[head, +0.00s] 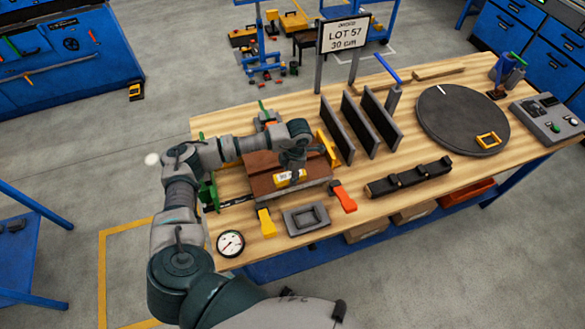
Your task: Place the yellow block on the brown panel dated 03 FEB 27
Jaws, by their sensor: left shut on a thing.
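A brown panel (262,184) lies on the wooden workbench, under my left arm. No date on it can be read at this size. My left gripper (292,170) points down over the panel's right half. It is shut on a small yellow block (291,178) that has a pale mark on its front. I cannot tell whether the block touches the panel or hangs just above it. The gripper and forearm hide part of the panel's back. My right gripper is not in view.
On the workbench (420,150) are upright dark plates (337,130), a grey turntable (462,118), a black slotted bar (408,177), a grey tray (306,218), a dial gauge (230,243) and orange (343,197) and yellow (265,222) tools.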

